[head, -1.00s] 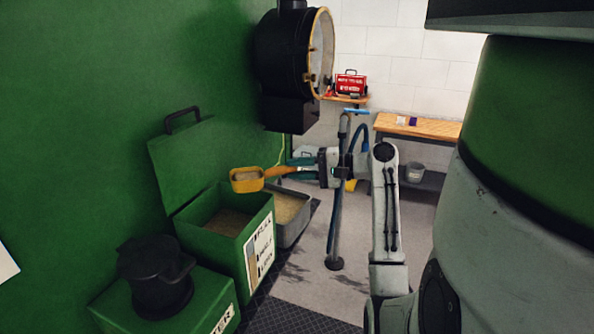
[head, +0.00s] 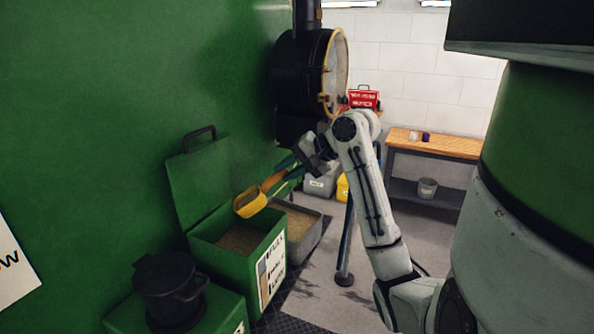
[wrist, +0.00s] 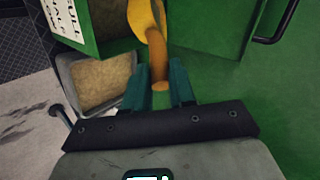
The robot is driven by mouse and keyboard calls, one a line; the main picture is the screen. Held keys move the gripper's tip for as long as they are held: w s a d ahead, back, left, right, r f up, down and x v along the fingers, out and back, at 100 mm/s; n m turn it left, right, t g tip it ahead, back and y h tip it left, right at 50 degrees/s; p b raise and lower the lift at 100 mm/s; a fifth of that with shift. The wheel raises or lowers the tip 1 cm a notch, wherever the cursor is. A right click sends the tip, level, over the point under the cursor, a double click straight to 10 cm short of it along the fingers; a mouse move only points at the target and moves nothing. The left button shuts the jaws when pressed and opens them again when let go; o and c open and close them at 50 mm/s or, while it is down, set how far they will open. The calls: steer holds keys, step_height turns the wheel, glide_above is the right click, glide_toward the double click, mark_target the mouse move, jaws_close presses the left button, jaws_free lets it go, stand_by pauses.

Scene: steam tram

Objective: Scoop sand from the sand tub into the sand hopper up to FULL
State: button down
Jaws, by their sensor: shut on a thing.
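My gripper (head: 288,170) is shut on the orange handle of a yellow scoop (head: 251,202). The scoop hangs tilted, bowl end down, above the open sand hopper (head: 222,270). The wrist view shows the handle between my teal fingers (wrist: 158,80) and part of the scoop bowl (wrist: 146,16); its contents cannot be told. The hopper is a green box with its lid (head: 203,178) raised, sand inside below the rim, and a white FULL/HALF/LOW label (head: 271,270). The grey sand tub (head: 308,245) stands behind the hopper, with sand in it, and shows in the wrist view too (wrist: 62,72).
A black pot (head: 170,290) stands on a green box in front of the hopper. A wooden bench (head: 440,145) and a grey bucket (head: 427,188) are at the back right.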

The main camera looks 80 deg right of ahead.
steer(key=w+a+r+g+p, duration=0.1)
steer(key=w, duration=0.1)
steer(key=w+a+r+n+g+h+p, duration=0.1)
steer(key=w+g+p, duration=0.1)
steer(key=w+a+g+p, duration=0.1)
steer(key=w, duration=0.1)
steer(key=shift+w+r+p, duration=0.3)
steer(key=shift+r, duration=0.1)
steer(key=shift+w+a+r+n+g+h, duration=0.2)
steer(key=shift+w+a+g+h, duration=0.1)
steer(key=shift+w+g, duration=0.2)
steer(key=shift+w+a+r+n+g+h, duration=0.1)
steer(key=shift+w+a+r+g+h, duration=0.15)
steer(key=shift+w+g, duration=0.2)
steer(key=shift+d, duration=0.1)
steer(key=shift+f, duration=0.1)
